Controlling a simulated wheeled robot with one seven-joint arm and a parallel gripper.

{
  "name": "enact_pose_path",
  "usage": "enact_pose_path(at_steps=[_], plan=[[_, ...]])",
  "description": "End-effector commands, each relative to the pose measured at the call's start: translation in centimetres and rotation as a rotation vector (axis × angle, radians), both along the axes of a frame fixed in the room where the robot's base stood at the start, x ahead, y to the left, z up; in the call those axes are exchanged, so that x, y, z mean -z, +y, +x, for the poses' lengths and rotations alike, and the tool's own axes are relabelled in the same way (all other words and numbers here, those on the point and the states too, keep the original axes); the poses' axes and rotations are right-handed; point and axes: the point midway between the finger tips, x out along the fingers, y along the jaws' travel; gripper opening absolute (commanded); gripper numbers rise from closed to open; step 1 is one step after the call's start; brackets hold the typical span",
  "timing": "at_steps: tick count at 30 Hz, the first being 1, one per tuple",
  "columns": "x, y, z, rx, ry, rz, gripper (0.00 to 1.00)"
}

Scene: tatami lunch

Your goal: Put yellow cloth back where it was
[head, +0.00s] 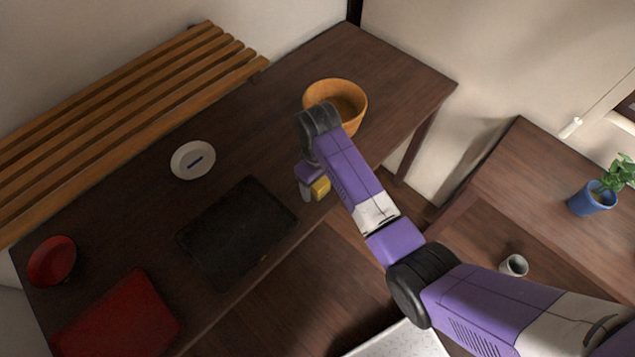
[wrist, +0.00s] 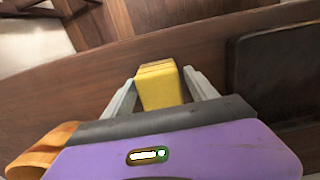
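The yellow cloth (head: 321,187) is a small folded block. In the wrist view the cloth (wrist: 161,88) sits between the two grey fingers of my gripper (wrist: 163,92), which appear to press on its sides. In the head view my gripper (head: 312,190) is over the front edge of the dark wooden table (head: 265,130), between the wooden bowl and the black tray. My arm hides part of the bowl. How high the cloth is above the table is hard to tell.
A wooden bowl (head: 350,92) stands behind my gripper. A black tray (head: 237,232) lies to its left. A white dish (head: 180,172) holding a small dark item, a red bowl (head: 52,262) and a red tray (head: 118,318) are farther left. Table between bowl and white dish is clear.

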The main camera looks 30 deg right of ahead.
Motion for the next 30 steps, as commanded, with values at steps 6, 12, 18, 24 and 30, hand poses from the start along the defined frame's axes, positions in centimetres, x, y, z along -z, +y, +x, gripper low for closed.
enact_pose_path(at_steps=[6, 12, 18, 24, 30], plan=[[-0.2, 0.0, 0.0, 0.0, 0.0, 0.0, 0.67], [-2.3, 0.0, 0.2, 0.0, -0.005, 0.001, 0.67], [-6.6, 0.0, 0.2, 0.0, -0.005, 0.0, 0.67], [-10.9, 0.0, 0.0, 0.0, 0.0, 0.0, 0.67], [-12.2, 0.0, 0.0, 0.0, 0.001, 0.0, 0.67]])
